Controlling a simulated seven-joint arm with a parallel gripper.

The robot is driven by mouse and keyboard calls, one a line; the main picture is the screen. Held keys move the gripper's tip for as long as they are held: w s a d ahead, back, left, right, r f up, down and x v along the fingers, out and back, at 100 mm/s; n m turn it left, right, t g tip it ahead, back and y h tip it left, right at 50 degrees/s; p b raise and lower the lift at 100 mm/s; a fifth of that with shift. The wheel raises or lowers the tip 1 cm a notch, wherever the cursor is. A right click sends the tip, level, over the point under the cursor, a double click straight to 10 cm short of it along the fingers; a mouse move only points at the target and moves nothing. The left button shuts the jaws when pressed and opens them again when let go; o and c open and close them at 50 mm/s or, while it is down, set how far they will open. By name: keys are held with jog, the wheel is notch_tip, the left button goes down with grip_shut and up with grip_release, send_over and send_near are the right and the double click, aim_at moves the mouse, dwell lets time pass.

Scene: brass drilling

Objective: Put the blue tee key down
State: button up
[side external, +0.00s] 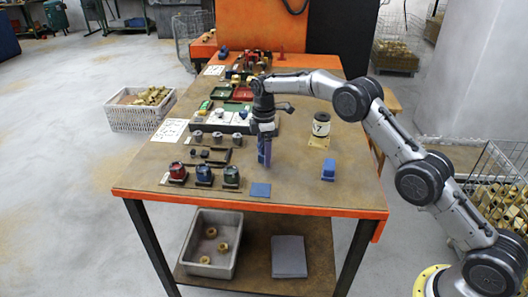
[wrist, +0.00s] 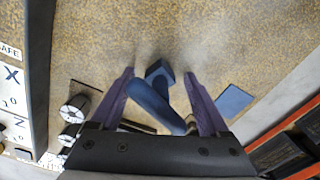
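The blue tee key (wrist: 155,103) shows between my gripper's fingers in the wrist view, with its handle bar slanting toward the camera and a square blue part (wrist: 160,72) beyond it. My gripper (wrist: 159,73) has two purple fingers spread apart, with a visible gap on each side of the square part. In the side view, my gripper (side external: 264,160) points down, low over the middle of the table; the key is hard to tell from the fingers there. Whether the key touches the table cannot be told.
A flat blue square (side external: 260,190) lies near the table's front edge (side external: 250,207). Red, dark blue and green pieces (side external: 204,176) stand left of it. A blue block (side external: 328,170) and a white cylinder marked 7 (side external: 321,124) stand to the right. Bare tabletop (side external: 295,165) lies between.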

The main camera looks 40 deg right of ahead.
notch_tip(320, 180, up, 12)
jog(key=shift+r, duration=0.15)
dwell(0.7)
jog(key=shift+r, duration=0.1)
jog(key=s+r+m+t, duration=0.3)
jog(key=s+r+m, duration=0.4)
jog(key=s+r, duration=1.05)
jog(key=s+f+m+t, duration=0.1)
jog(key=s+f+m, duration=0.2)
jog(key=s, duration=1)
jog(key=s+f+m+t, duration=0.1)
jog(key=s+f+m, duration=0.2)
jog(key=s+f, duration=0.4)
jog(key=s, duration=0.7)
jog(key=shift+s+d+f+m+t, duration=0.3)
jog(key=shift+d+f, duration=0.05)
jog(key=shift+f, duration=0.05)
